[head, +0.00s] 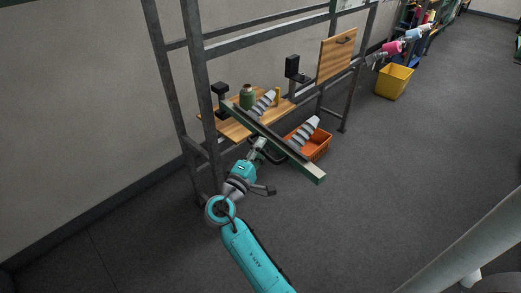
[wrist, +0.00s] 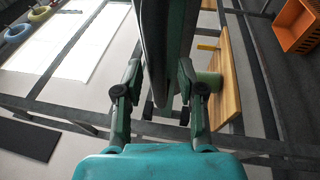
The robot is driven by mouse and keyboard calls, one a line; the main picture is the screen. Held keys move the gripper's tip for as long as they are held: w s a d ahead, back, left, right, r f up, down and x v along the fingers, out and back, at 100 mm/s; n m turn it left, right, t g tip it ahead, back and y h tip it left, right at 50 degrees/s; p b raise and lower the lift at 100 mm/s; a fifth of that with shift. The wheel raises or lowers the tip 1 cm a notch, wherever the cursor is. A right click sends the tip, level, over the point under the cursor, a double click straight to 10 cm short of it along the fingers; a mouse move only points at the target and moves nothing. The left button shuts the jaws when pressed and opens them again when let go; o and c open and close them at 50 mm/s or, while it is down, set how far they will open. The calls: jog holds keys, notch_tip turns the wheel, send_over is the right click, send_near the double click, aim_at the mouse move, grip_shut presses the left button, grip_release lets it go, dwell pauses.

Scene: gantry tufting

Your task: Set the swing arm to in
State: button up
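The swing arm (head: 295,160) is a long dark and pale-green beam. In the head view it sticks out from the metal frame, past the wooden shelf, toward the lower right. My gripper (head: 262,146) is at the near side of the beam, around its middle. In the wrist view the beam (wrist: 166,40) runs down between the two fingers of my gripper (wrist: 159,72). One finger is on each side of the beam, close to its edges. I cannot tell whether the fingers press on it. The beam hides part of the space between them.
The metal frame (head: 205,95) stands against the wall. Its wooden shelf (head: 235,130) bears a green container (head: 247,97) and a grey ribbed cone (head: 263,103). An orange crate (head: 319,149) lies below, a yellow bin (head: 394,83) farther back.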

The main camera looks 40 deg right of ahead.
grip_shut()
